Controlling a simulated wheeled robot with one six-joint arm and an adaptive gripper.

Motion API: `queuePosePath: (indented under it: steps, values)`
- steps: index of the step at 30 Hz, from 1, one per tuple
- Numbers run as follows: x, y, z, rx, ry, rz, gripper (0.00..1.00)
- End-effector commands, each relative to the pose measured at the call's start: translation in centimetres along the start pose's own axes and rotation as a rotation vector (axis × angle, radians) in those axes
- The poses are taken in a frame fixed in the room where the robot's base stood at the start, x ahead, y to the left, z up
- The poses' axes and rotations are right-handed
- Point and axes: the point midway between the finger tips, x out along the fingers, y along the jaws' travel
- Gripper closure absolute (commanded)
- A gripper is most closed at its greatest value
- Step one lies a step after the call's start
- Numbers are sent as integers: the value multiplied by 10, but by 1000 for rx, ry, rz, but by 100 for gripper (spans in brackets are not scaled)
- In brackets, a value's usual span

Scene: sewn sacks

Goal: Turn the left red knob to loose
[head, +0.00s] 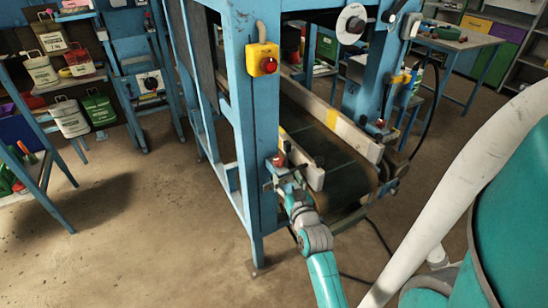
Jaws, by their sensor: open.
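The left red knob (279,159) sits on a small metal bracket on the front blue post, low beside the conveyor. A second red knob (380,124) shows on the right side of the conveyor. My arm reaches up from the bottom of the head view, and my gripper (279,176) is at the left bracket, just below the left knob. The gripper is open. It is small and overlaps the bracket, so I cannot tell whether its fingers touch the knob. Any loose or tight marking is too small to read.
The blue frame (245,150) stands around the conveyor belt (325,150). A yellow box with a red button (263,60) is higher on the same post. Shelves with sacks (75,62) stand at left, a table (455,42) at back right. The floor at left is clear.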

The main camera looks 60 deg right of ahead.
Motion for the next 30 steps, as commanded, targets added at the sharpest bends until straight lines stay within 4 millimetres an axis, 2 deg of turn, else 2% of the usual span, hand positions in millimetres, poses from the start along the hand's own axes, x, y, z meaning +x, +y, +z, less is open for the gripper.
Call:
queuePosePath:
  steps: [12,18,24,30]
  values:
    - [65,0,0,-1,-1,-1,37]
    - [90,-1,0,-1,-2,-1,37]
    - [102,-1,0,0,-2,-1,37]
    - [103,-1,0,-1,-3,-1,37]
